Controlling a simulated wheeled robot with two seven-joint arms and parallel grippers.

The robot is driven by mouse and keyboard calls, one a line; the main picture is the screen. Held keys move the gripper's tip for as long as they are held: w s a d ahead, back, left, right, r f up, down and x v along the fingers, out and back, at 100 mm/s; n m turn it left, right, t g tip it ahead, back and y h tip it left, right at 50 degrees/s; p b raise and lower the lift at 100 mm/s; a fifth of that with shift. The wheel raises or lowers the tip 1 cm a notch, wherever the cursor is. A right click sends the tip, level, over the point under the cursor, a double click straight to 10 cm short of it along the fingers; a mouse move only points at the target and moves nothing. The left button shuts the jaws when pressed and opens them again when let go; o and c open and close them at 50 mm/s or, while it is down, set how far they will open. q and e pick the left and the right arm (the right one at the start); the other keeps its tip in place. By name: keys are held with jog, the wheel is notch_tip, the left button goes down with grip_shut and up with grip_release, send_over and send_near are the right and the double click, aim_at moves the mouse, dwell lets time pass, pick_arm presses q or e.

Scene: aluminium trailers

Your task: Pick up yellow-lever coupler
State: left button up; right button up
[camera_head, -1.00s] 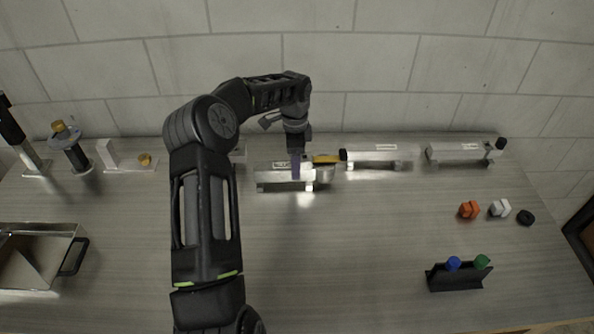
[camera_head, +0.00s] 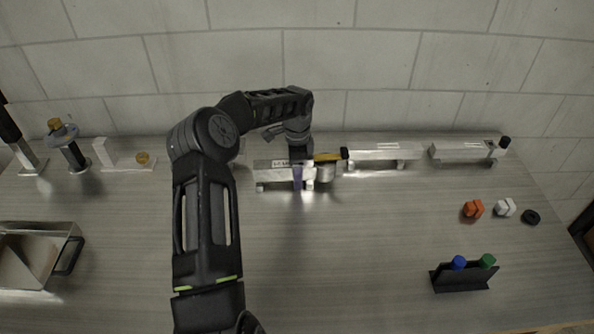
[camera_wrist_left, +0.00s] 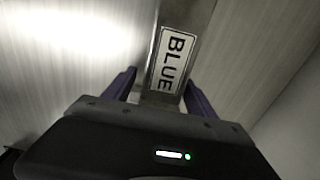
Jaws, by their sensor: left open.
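The yellow lever (camera_head: 327,157) with a black end sits on a silver coupler (camera_head: 325,173) at the right end of the left aluminium trailer bar (camera_head: 268,174). My left gripper (camera_head: 298,178) is lowered over this bar, just left of the lever. In the left wrist view its purple fingers (camera_wrist_left: 160,88) are open, one on each side of a silver bar with a label reading BLUE (camera_wrist_left: 172,60). The lever does not show in the wrist view. My right gripper is not in view.
Two more trailer bars (camera_head: 385,152) (camera_head: 463,151) stand to the right along the wall. A metal tray (camera_head: 35,228) is at left. Orange (camera_head: 473,209) and white (camera_head: 504,207) blocks and a black holder (camera_head: 460,278) are at right. The front middle table is clear.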

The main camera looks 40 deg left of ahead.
pick_arm(q)
jog(key=shift+c, duration=0.5)
grip_shut()
dwell(0.4)
jog(key=shift+r, duration=0.1)
